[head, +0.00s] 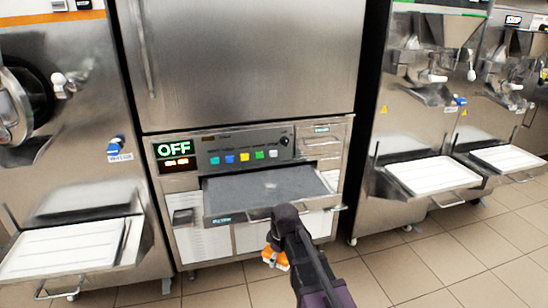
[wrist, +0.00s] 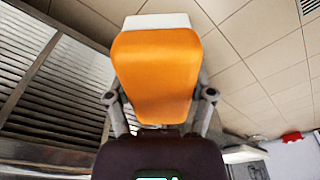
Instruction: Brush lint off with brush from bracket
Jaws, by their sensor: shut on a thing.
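My gripper (head: 277,247) is shut on an orange brush (head: 275,259), in front of and below the pulled-out drawer. In the wrist view the brush (wrist: 156,70) fills the middle, with a white end (wrist: 157,21) pointing away; my gripper's two fingers (wrist: 158,97) are at its sides. The open drawer (head: 225,219) of the middle machine holds a dark flat panel (head: 250,188). A small pale patch, perhaps lint, shows near its middle (head: 270,184). The brush is apart from the panel. I cannot tell which part is the bracket.
Machines stand on both sides with white trays (head: 65,248) and (head: 433,174) sticking out. The tiled floor (head: 400,268) is clear in front.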

